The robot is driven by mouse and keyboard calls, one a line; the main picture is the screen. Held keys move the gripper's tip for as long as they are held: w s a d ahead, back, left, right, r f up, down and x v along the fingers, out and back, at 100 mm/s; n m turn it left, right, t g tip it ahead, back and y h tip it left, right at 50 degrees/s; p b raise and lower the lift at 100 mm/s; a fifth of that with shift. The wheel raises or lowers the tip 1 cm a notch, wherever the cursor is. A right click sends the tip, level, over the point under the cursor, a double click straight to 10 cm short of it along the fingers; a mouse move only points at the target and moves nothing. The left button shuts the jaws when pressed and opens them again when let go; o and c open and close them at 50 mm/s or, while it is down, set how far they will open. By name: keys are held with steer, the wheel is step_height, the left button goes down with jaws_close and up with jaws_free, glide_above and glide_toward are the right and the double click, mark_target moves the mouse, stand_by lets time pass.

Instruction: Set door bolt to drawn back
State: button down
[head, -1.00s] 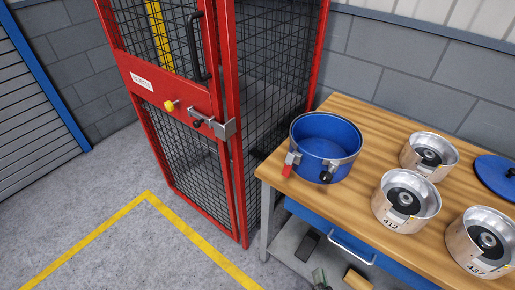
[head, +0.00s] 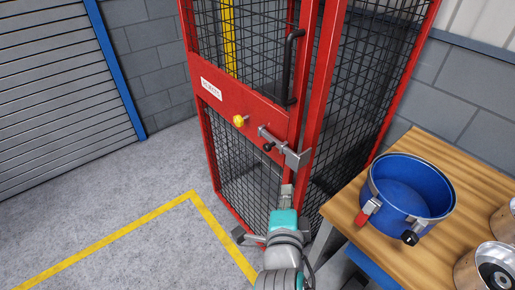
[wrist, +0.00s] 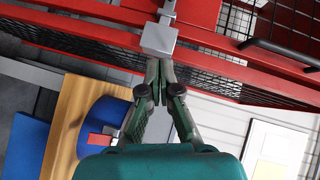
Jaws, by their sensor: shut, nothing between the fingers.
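The door bolt (head: 276,141) is a grey metal bar with a black knob (head: 269,146) on the red mesh door (head: 240,112). Its right end reaches across the gap into a grey keeper (head: 297,157) on the red frame post. In the wrist view the keeper (wrist: 158,41) is a grey block just ahead of the fingertips. My gripper (wrist: 153,64) is shut and empty. In the head view it (head: 287,190) is below the keeper, seemingly apart from it. The knob is not clearly visible in the wrist view.
A yellow knob (head: 240,121) and a black handle (head: 292,66) stick out from the door. A wooden bench (head: 348,213) with a blue pot (head: 409,190) and metal drums stands close on the right. Floor to the left is clear.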

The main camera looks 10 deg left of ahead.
steer(key=shift+w+a+r+m, duration=0.2)
steer(key=shift+a+r, duration=0.15)
steer(key=shift+a, duration=0.2)
steer(key=shift+w+a+r+m, duration=0.2)
steer(key=shift+a+r, duration=0.15)
steer(key=shift+a, duration=0.15)
steer(key=shift+w, duration=0.1)
glide_toward(282, 147)
steer(key=x, duration=0.4)
steer(key=shift+d, duration=0.1)
steer(key=shift+w+a+f, duration=0.25)
steer(key=shift+w+a, duration=0.25)
steer(key=shift+a, duration=0.25)
steer(key=shift+w+a+f, duration=0.25)
steer(key=shift+w+a, duration=0.25)
steer(key=shift+a, duration=0.25)
